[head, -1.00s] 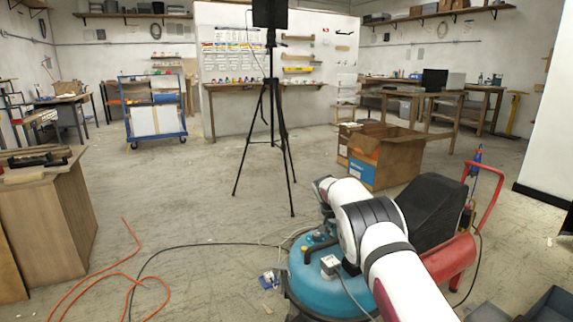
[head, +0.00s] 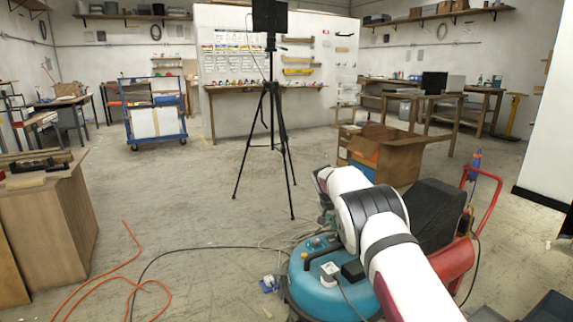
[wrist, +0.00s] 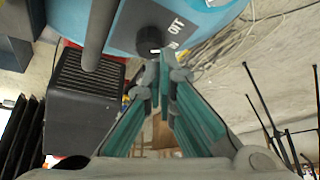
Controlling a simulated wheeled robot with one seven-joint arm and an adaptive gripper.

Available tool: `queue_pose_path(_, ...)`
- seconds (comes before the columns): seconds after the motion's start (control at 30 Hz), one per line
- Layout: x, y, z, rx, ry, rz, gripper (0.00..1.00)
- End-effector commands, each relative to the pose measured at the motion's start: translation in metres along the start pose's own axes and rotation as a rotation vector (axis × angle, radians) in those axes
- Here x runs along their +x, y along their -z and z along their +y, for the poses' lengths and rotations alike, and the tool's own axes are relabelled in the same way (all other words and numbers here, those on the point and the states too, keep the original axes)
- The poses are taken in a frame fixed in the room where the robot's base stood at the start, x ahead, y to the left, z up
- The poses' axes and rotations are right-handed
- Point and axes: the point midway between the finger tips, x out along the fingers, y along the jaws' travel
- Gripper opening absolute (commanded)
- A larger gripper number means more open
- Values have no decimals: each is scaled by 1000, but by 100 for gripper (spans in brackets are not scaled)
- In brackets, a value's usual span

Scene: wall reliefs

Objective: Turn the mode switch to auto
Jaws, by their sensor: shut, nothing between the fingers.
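The mode switch is a round black knob (wrist: 149,40) on a dark panel (wrist: 165,22) with white lettering, seen upside down in the wrist view. The lettering is only partly readable, and I cannot tell the knob's setting. The panel is on the blue-teal machine (wrist: 215,5), which stands low at the centre right in the head view (head: 318,292). My gripper (wrist: 171,72) has green fingers and is shut and empty. Its tips lie just below and right of the knob in the wrist picture; I cannot tell whether they touch it. In the head view my arm hides most of the gripper.
A red compressor (head: 452,262) with a black cover (head: 428,215) stands right beside the machine. Cables and an orange hose (head: 128,280) lie on the floor. Open floor lies to the left.

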Motion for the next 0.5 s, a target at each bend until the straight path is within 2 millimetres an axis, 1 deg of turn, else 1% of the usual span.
queue_pose_path(0.27, 0, 0, 2, 1, -1, -1, 0)
queue_pose_path(0.5, -6, 5, 26, 3, -2, -3, 0)
